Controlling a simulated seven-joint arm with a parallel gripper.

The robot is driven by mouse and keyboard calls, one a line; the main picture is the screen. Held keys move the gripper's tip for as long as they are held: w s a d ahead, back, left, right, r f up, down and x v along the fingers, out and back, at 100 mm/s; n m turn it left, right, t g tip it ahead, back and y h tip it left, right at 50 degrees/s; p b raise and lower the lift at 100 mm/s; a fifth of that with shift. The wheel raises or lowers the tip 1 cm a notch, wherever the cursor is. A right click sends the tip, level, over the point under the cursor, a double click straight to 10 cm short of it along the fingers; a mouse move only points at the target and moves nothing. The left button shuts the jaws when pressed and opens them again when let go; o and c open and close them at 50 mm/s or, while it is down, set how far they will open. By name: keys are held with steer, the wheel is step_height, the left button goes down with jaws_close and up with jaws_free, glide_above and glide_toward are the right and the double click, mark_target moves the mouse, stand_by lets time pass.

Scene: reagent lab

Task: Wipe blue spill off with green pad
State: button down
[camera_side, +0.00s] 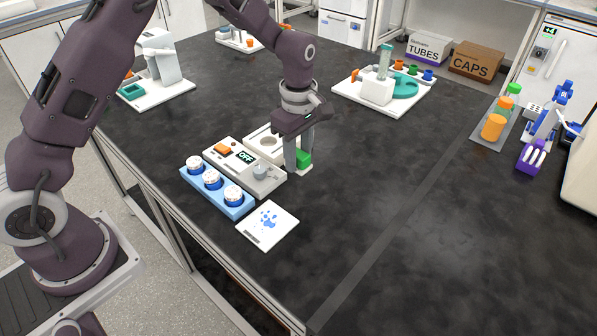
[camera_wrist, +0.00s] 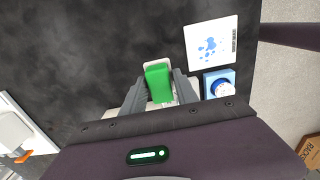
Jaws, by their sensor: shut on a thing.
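The green pad (camera_side: 304,158) is between the fingers of my gripper (camera_side: 298,162), low over the black bench. In the wrist view the pad (camera_wrist: 158,82) shows as a green block between the two grey fingers of my gripper (camera_wrist: 160,92), which is shut on it. A pale holder or base lies just under the pad; I cannot tell whether the pad still touches it. The blue spill (camera_side: 268,219) is several blue blots on a white square plate (camera_side: 283,233) at the front of the bench. The spill (camera_wrist: 208,47) also shows in the wrist view, right of my gripper.
A blue rack (camera_side: 217,194) with white-capped round items and a grey device reading OFF (camera_side: 243,170) stand beside the white plate. A white board with a teal device (camera_side: 384,92) is behind. Bottles (camera_side: 493,127) stand at right. The bench right of the plate is clear.

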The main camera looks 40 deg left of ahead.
steer(key=shift+r, duration=0.35)
steer(key=c, duration=1.6)
jaws_free()
steer(key=c, duration=0.5)
glide_above(282, 213)
steer(key=f, duration=0.1)
steer(key=shift+c, duration=0.2)
steer(key=shift+s+a+f, duration=0.1)
steer(key=shift+a+f, duration=0.1)
steer(key=shift+f, duration=1.8)
steer(key=shift+a+f, duration=0.2)
steer(key=shift+f, duration=1.8)
steer(key=shift+s+f, duration=0.2)
steer(key=shift+s, duration=0.05)
jaws_close()
steer(key=shift+s, duration=3.4)
steer(key=shift+w+d, duration=0.1)
steer(key=shift+w, duration=3.65)
steer(key=shift+s+d, duration=0.35)
steer(key=shift+s, duration=3.45)
steer(key=shift+w, duration=3.6)
steer(key=shift+w+r, duration=0.15)
steer(key=shift+w, duration=0.05)
step_height(282, 213, up, 8)
